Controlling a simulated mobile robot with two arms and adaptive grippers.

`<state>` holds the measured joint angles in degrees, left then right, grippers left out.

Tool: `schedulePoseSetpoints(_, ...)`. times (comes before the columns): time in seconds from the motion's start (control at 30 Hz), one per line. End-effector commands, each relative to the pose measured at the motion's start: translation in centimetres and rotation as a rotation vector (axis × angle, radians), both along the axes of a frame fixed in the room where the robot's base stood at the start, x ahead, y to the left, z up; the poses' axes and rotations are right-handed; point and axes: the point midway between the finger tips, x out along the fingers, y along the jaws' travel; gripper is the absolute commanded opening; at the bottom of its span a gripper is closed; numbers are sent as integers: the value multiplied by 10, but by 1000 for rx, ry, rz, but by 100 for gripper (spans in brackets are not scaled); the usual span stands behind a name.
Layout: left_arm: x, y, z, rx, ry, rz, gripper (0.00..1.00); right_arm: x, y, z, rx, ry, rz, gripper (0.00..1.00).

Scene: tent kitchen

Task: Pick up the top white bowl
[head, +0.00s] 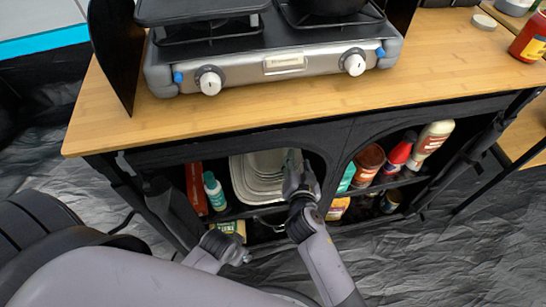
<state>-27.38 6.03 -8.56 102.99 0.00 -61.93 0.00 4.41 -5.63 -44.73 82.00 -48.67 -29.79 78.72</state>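Pale white dishes (262,167), nested together, sit in the left opening of the cabinet under the counter. Which piece is the top bowl is hard to tell at this size and in the shade. My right gripper (299,172) is at the right side of the dishes and covers part of their right edge. Its fingers are small and dark here, so I cannot tell whether they are open, shut or touching a dish. My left gripper is not clearly visible; only grey arm parts show at the lower left.
A teal-and-white bottle (215,191) stands left of the dishes, beside a red box (196,188). Jars (368,163) and bottles fill the right opening, past a black divider. The wooden counter (240,118) with a stove (278,66) overhangs the shelf.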

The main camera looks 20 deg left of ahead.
Motion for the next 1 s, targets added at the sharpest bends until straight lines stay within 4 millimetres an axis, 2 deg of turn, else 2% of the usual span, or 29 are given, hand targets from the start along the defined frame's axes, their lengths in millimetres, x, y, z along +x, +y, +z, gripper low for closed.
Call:
schedulePoseSetpoints(0.07,0,0,0,0,0,0,40,0,0,0,0,0,0,38)
schedulePoseSetpoints(0.63,0,0,-1,0,1,0,40,-1,0,0,-1,1,0,0)
schedulePoseSetpoints(1.0,-1,0,-1,0,1,0,40,-1,0,0,-1,1,0,0)
